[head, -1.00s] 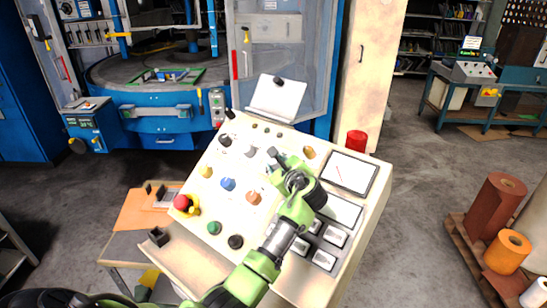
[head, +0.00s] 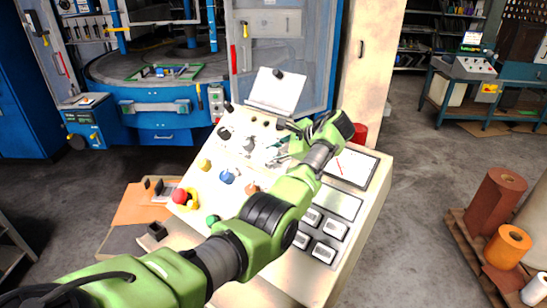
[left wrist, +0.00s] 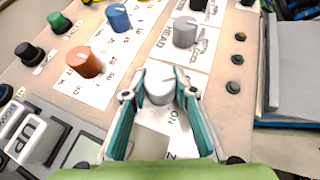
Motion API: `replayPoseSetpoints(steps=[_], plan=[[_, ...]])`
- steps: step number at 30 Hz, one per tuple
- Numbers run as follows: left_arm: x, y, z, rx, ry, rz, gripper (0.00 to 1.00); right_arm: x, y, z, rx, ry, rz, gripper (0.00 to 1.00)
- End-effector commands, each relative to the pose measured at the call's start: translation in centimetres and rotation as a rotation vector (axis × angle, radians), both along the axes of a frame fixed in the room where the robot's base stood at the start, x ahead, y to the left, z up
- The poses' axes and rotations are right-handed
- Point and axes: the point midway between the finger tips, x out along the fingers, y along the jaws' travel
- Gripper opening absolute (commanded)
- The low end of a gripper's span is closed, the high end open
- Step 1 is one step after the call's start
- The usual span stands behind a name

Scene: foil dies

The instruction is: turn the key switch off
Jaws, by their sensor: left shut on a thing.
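My left gripper (left wrist: 158,88) is shut on a light grey switch knob (left wrist: 158,92), with a finger on either side of it. The knob stands on a white label plate, and the word ON shows beside it in the left wrist view. In the head view my left gripper (head: 283,148) is over the upper right part of the sloped control panel (head: 290,262); my wrist and fingers largely hide the knob there. Whether a key sits in the knob I cannot tell. My right gripper is not in view.
Close by on the panel are another grey knob (left wrist: 185,32), a blue knob (left wrist: 118,18) and an orange knob (left wrist: 84,62). A red emergency button (head: 180,196) is at the panel's left, and square buttons (head: 323,253) are at its lower right. A red lamp (head: 360,134) stands behind.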

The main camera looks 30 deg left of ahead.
Motion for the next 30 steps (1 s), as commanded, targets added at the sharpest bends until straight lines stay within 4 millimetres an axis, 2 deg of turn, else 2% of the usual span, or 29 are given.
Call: replayPoseSetpoints(steps=[12,30], plan=[[0.0,0.0,-0.2,-0.058,0.005,0.082,0.04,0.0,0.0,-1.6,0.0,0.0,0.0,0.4],[0.0,0.0,-0.2,-0.074,0.007,0.104,0.05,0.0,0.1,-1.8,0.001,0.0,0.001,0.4]])
